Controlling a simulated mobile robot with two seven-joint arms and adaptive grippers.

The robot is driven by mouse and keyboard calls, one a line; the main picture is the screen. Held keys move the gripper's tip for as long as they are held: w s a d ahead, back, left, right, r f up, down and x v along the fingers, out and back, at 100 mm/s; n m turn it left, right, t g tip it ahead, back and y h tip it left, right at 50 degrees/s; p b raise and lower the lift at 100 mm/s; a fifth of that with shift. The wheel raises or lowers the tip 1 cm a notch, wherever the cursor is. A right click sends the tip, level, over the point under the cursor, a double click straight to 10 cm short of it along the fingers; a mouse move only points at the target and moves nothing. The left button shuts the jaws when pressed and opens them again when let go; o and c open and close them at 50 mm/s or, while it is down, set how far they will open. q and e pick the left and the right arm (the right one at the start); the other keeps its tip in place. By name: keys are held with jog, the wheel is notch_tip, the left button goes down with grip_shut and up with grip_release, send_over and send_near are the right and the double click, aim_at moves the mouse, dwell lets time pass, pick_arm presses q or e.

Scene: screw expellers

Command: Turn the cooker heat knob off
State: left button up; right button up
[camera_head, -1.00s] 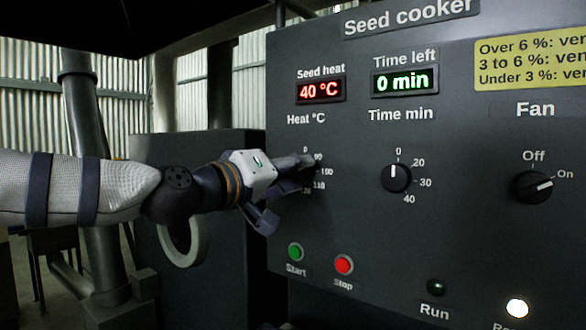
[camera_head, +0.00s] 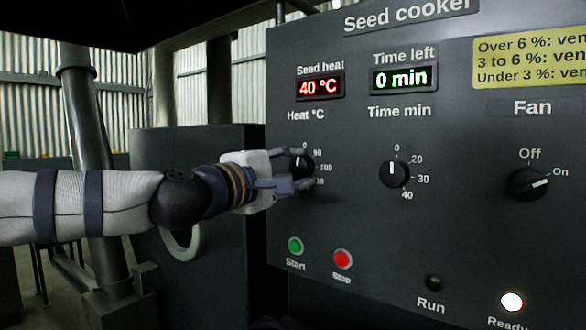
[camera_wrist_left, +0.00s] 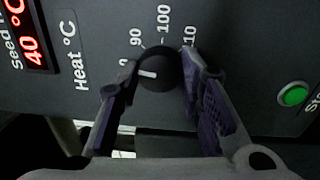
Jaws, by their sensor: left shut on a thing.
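The black heat knob (camera_head: 306,166) is under the "Heat °C" label on the dark seed cooker panel (camera_head: 450,235). My left gripper (camera_head: 299,168) comes in from the left and is shut on the knob. In the left wrist view the knob (camera_wrist_left: 160,71) sits between the two fingers, with one on each side. Its white mark points to the 0 on the scale, and in the head view the mark stands upright. The red seed heat display (camera_head: 320,87) reads 40 °C. My right gripper is not in view.
The time knob (camera_head: 394,173) is right of the heat knob, near 0. The fan knob (camera_head: 529,184) is farther right, turned towards On. The green start button (camera_head: 295,245) and red stop button (camera_head: 342,259) sit below. The white ready lamp (camera_head: 511,301) is lit.

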pick_arm(q)
jog(key=shift+n, duration=0.7)
jog(key=o, duration=1.2)
jog(key=shift+d, duration=0.1)
jog(key=shift+c, duration=0.2)
jog(key=v, duration=1.2)
